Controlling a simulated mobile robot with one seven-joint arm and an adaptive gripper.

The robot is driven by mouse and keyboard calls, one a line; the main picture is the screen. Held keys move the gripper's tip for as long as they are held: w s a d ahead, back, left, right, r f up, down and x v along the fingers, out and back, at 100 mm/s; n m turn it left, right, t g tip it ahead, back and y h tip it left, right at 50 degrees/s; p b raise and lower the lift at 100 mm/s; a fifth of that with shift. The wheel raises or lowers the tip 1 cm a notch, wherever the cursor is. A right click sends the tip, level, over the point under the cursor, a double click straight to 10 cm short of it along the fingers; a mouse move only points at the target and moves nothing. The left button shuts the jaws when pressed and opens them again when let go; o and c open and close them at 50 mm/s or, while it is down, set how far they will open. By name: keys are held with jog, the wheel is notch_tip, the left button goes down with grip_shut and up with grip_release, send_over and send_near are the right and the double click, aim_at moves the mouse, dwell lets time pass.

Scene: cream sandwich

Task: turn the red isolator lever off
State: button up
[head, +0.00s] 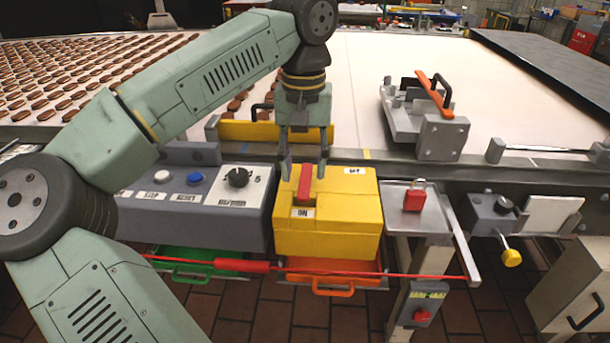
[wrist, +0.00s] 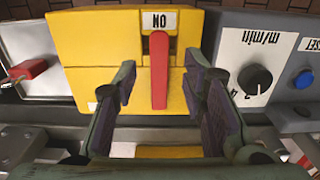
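The red isolator lever (head: 304,184) is on top of a yellow box (head: 340,225). It also shows in the wrist view (wrist: 159,70), in line with the ON label (wrist: 159,21). My gripper (head: 304,166) is open above the box, pointing down. In the wrist view, its fingers (wrist: 160,80) stand one on each side of the lever, with visible gaps. It holds nothing.
A grey control panel (head: 200,222) with a knob and buttons adjoins the box on the left. On the right is a metal plate (head: 432,223) with a red padlock (head: 414,198). A red cord (head: 400,275) runs in front. The conveyor (head: 355,95) lies behind.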

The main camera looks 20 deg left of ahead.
aim_at(305, 188)
jog(key=shift+f, duration=1.75)
jog(key=shift+c, duration=0.5)
grip_shut()
